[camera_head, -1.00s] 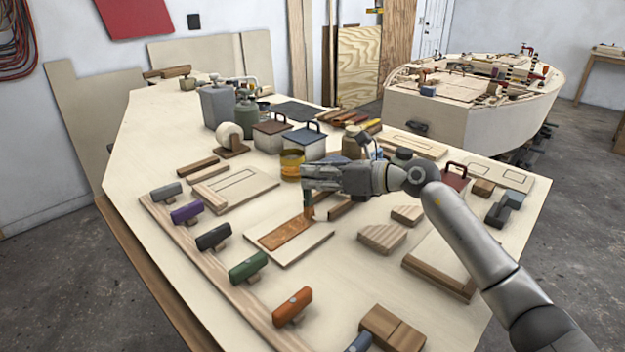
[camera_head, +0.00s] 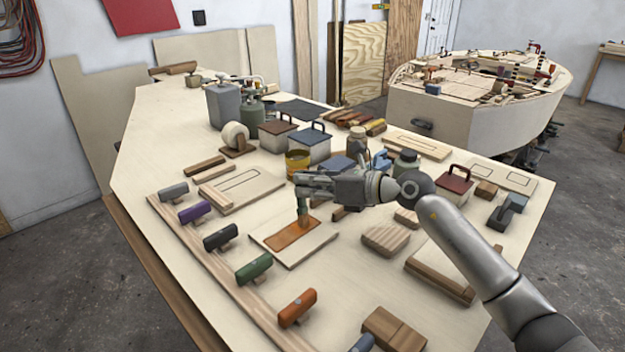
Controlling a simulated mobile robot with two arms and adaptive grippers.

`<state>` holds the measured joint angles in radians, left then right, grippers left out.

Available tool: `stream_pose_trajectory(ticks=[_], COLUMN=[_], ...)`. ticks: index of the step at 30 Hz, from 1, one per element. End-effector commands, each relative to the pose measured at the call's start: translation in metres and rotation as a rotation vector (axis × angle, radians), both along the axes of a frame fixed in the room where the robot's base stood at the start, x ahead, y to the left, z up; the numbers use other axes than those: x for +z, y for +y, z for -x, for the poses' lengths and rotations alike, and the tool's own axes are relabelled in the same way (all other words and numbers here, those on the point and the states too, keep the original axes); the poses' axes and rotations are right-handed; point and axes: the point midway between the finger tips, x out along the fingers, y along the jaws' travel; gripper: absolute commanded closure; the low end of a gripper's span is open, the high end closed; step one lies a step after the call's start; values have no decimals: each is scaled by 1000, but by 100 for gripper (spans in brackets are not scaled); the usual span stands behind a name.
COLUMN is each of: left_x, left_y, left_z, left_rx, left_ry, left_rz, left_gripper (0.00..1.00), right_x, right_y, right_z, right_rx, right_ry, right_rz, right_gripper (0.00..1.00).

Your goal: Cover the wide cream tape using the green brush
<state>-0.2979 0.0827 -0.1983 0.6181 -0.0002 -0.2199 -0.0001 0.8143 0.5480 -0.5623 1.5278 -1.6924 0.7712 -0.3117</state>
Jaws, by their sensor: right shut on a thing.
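My right gripper (camera_head: 298,190) is shut on a small upright brush (camera_head: 303,211), whose visible part looks greenish. Its lower end is over or on an orange-brown patch (camera_head: 288,239) on a pale board (camera_head: 318,242); I cannot tell if it touches. The gripper hides the brush's top. A wide cream roll (camera_head: 235,134) sits on a wooden holder further back; I cannot tell whether it is the task's tape. A green-handled tool (camera_head: 254,268) stands on the wooden rail at the front left. My left gripper is not in view.
Several coloured handles line the rail (camera_head: 213,265). An amber tin (camera_head: 298,161) and lidded boxes (camera_head: 315,147) stand behind my gripper. Wood blocks (camera_head: 386,239) lie to the right. A pale boat hull (camera_head: 430,110) stands behind the bench.

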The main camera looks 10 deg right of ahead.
Motion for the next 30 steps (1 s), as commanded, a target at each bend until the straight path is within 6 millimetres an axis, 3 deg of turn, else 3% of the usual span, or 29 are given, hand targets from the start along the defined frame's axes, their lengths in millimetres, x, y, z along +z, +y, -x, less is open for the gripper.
stream_pose_trajectory(ticks=[30], left_x=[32], left_y=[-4], left_z=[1], left_rx=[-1], left_ry=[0], left_rz=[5], left_gripper=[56], right_x=[-2], right_y=[30], right_z=[23], right_rx=[2], right_ry=[4], right_rz=[1], right_gripper=[100])
